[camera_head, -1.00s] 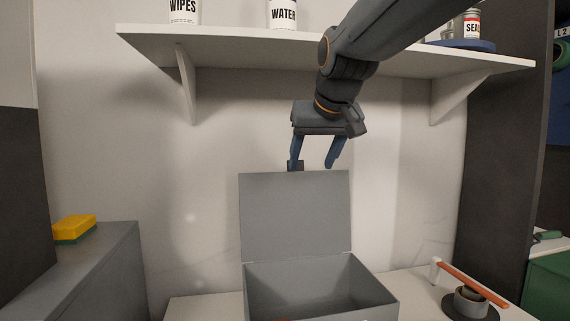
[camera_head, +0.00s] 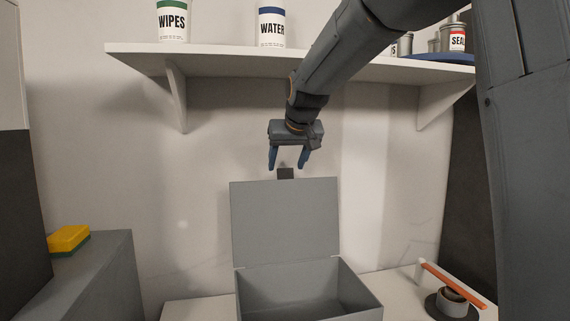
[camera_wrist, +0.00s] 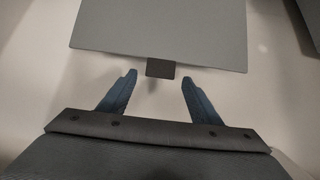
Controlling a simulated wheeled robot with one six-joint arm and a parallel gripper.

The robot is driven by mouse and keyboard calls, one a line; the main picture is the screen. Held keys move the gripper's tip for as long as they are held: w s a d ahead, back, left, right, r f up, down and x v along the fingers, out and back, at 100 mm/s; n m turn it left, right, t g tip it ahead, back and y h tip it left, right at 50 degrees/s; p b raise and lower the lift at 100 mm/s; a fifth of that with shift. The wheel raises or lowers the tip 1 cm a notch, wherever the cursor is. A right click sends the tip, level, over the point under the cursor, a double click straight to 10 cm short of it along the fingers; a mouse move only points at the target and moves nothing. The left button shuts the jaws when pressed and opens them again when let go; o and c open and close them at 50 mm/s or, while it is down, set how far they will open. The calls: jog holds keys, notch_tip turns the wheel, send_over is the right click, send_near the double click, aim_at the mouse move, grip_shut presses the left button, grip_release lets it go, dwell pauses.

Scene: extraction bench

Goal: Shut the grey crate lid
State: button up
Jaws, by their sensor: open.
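The grey crate (camera_head: 262,292) stands on the white bench below the shelf. Its grey lid (camera_head: 285,220) is raised and stands nearly upright at the back of the crate. A small dark tab (camera_head: 285,173) sticks up from the middle of the lid's top edge. My gripper (camera_head: 288,167) points down just above the lid, its two blue fingers apart on either side of the tab. In the wrist view the tab (camera_wrist: 160,68) lies just beyond and between the open fingertips (camera_wrist: 158,75), and the lid (camera_wrist: 165,30) spans the top. No grip on the tab shows.
A white shelf (camera_head: 220,62) above carries a wipes tub (camera_head: 172,22), a water tub (camera_head: 271,28) and cans. A grey cabinet (camera_head: 95,275) with a yellow sponge (camera_head: 69,239) stands left. An orange-handled item (camera_head: 455,285) sits right of the crate.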

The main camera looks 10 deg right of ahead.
jog(key=shift+p+x, duration=0.4)
jog(key=shift+x, duration=1.35)
grip_shut()
